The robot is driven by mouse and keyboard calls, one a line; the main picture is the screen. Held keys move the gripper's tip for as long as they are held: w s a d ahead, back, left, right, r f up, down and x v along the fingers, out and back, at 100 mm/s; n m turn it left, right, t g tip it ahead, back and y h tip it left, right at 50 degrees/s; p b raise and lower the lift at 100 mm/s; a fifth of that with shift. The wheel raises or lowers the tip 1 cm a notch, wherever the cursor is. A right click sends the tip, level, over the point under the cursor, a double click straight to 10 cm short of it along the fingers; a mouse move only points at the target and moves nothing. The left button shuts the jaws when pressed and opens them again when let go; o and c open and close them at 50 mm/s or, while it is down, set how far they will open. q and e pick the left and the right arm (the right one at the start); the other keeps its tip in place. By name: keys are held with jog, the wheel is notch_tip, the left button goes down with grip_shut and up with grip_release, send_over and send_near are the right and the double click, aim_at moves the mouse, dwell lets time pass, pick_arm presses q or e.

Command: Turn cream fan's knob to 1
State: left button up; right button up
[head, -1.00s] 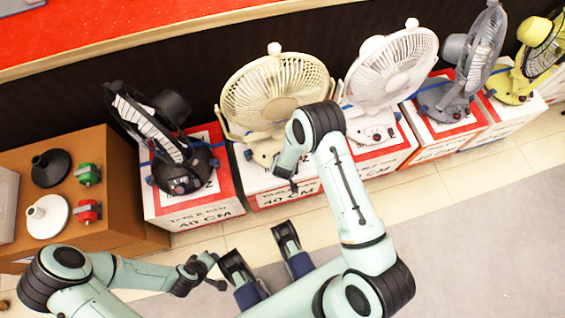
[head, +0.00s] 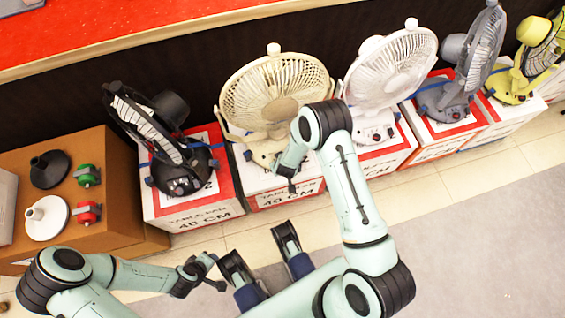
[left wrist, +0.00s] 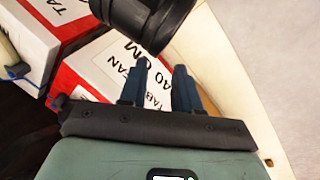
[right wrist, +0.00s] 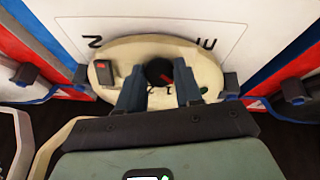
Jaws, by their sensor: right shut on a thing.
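The cream fan (head: 275,95) stands on a white and red box, with its oval base at the front. In the right wrist view its base plate (right wrist: 125,55) bears a round black knob (right wrist: 158,70) with a red pointer slanting toward the lower right. Digits are printed just below the knob, partly between the fingers. My right gripper (right wrist: 161,88) is shut on the knob, one finger on each side. In the head view the right gripper (head: 291,180) is at the fan's base. My left gripper (left wrist: 159,80) is open and empty, away from the fan.
A black fan (head: 175,150) stands left of the cream one; a white fan (head: 390,75), a grey fan (head: 465,75) and a yellow fan (head: 530,70) stand right. A brown box (head: 110,190) is far left. The front floor is clear.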

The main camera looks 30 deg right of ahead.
jog(key=m, duration=0.1)
jog(key=m+b, duration=0.1)
jog(key=m, duration=0.1)
jog(key=shift+d+f+y, duration=0.1)
jog(key=shift+d+y, duration=0.1)
jog(key=shift+y, duration=0.2)
jog(key=shift+m+t+y+b, duration=0.3)
jog(key=shift+m+y+b, duration=0.2)
jog(key=shift+m, duration=1)
pick_arm(q)
jog(key=w+a+f, duration=0.1)
jog(key=w+f, duration=0.1)
jog(key=shift+w+a+f+t+y, duration=0.2)
jog(key=shift+w+a+t+y, duration=0.1)
jog(key=shift+a, duration=0.05)
pick_arm(e)
jog(key=shift+s, duration=0.1)
jog(key=o, duration=1)
jog(key=shift+o, duration=0.2)
